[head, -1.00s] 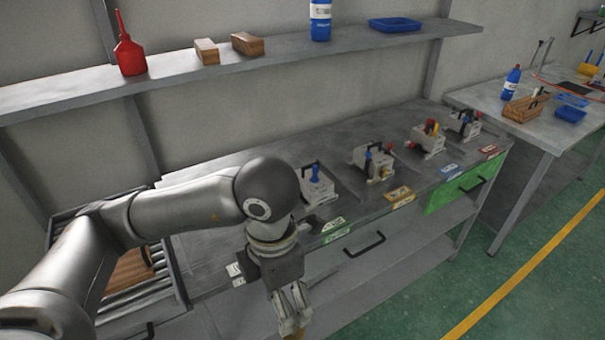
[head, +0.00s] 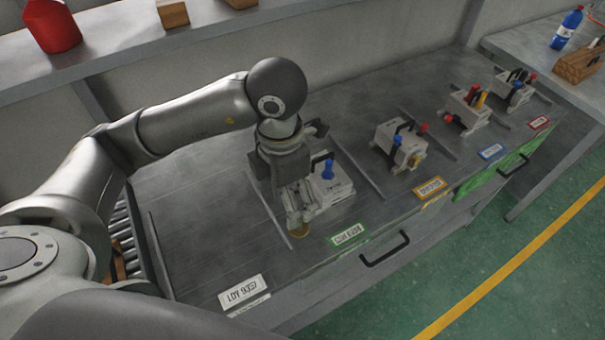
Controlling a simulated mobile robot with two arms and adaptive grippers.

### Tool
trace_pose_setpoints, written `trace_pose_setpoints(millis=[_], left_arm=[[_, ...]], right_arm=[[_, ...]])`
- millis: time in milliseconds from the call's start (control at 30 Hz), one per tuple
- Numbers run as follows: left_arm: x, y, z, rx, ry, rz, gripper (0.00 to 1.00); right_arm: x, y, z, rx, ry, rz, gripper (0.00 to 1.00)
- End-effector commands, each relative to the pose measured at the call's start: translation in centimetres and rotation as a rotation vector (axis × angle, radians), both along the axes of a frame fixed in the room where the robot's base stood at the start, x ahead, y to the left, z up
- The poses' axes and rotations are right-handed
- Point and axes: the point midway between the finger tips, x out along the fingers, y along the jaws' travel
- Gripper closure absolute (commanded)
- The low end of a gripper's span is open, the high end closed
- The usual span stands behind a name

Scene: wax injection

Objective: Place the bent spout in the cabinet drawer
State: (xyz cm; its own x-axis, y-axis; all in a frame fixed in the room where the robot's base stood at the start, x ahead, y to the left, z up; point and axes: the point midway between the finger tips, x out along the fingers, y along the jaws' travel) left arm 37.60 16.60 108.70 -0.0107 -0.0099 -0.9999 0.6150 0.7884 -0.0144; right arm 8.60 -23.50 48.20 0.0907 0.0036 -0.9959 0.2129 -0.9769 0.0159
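My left gripper (head: 298,222) points down over the front of the grey workbench, just left of the grey mould block with a blue knob (head: 328,183). Its fingers are close together around a small brass-coloured piece (head: 299,231), which looks like the bent spout; its shape is mostly hidden. I cannot tell whether the piece touches the bench top. A grey drawer front with a black handle (head: 385,248) is under the bench edge and looks shut. A green drawer front (head: 487,179) with its own handle is farther right. My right gripper is not in view.
More mould blocks (head: 400,146) with coloured knobs stand along the bench (head: 210,215), separated by thin dividers. Labels line its front edge. A shelf (head: 200,35) with a red can (head: 50,26) is above. A second table (head: 540,55) stands at the right, beyond a floor gap.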

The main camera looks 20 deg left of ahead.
Motion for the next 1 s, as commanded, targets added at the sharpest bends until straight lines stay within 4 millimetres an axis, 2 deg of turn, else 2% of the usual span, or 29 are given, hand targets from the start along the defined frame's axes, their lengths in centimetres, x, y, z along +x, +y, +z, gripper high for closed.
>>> trace_pose_setpoints(millis=[100,267,500,833,1000], left_arm=[[2.6,0.6,-0.9,-0.002,0.006,0.006,0.38],[5.8,1.5,-2.2,0.0,0.004,0.005,0.38],[9.0,2.3,-6.3,0.0,0.004,0.002,0.38],[10.8,2.7,-8.6,-0.001,0.001,0.0,0.38],[10.7,2.7,-10.5,-0.001,0.003,0.001,0.38]], right_arm=[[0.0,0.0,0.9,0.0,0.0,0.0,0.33],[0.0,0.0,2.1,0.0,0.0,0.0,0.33],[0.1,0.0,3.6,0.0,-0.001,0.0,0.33],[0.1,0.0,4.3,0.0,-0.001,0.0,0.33],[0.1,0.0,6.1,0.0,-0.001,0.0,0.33]])
